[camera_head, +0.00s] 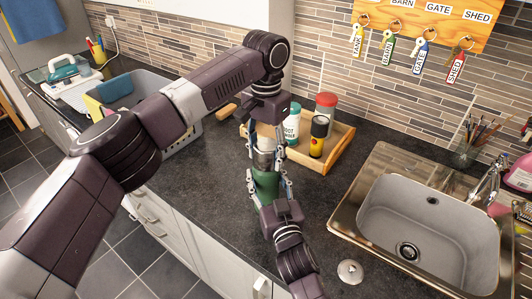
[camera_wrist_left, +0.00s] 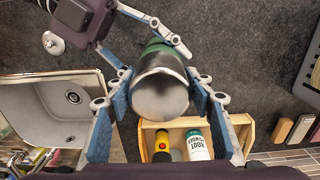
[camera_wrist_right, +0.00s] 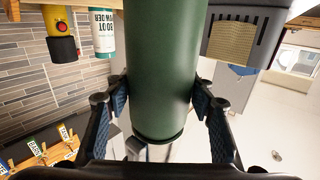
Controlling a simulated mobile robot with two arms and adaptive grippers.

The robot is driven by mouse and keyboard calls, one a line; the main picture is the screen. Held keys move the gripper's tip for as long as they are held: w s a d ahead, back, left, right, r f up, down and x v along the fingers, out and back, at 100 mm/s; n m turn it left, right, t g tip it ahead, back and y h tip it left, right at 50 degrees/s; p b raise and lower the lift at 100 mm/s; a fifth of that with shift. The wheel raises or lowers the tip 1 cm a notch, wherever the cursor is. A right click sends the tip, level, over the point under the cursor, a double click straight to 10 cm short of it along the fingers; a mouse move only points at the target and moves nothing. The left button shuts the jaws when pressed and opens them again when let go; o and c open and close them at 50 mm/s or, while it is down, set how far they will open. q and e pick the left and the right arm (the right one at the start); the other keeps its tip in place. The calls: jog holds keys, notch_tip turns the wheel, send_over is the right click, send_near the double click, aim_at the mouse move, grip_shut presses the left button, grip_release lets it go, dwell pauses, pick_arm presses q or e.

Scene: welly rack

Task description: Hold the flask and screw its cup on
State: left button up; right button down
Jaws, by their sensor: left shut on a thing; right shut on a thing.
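The green flask (camera_head: 266,187) stands upright above the worktop near its front edge. My right gripper (camera_head: 268,183) is shut on its body from the front; the right wrist view shows the green body (camera_wrist_right: 165,60) between both fingers. The steel cup (camera_wrist_left: 160,95) is at the top of the flask, in line with it. My left gripper (camera_head: 265,150) points down from above and is shut on the cup, with a finger on either side in the left wrist view. Whether the cup's thread is engaged is hidden.
The sink (camera_head: 425,225) is at right. A round metal lid (camera_head: 350,271) lies in front of it. A grey basket (camera_head: 185,138) is at left.

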pick_arm(q)
jog(key=o, duration=1.3)
jog(key=shift+r, duration=0.1)
notch_tip(320, 180, up, 12)
jog(key=shift+w+f, duration=0.1)
pick_arm(e)
jog(key=c, duration=0.8)
grip_release()
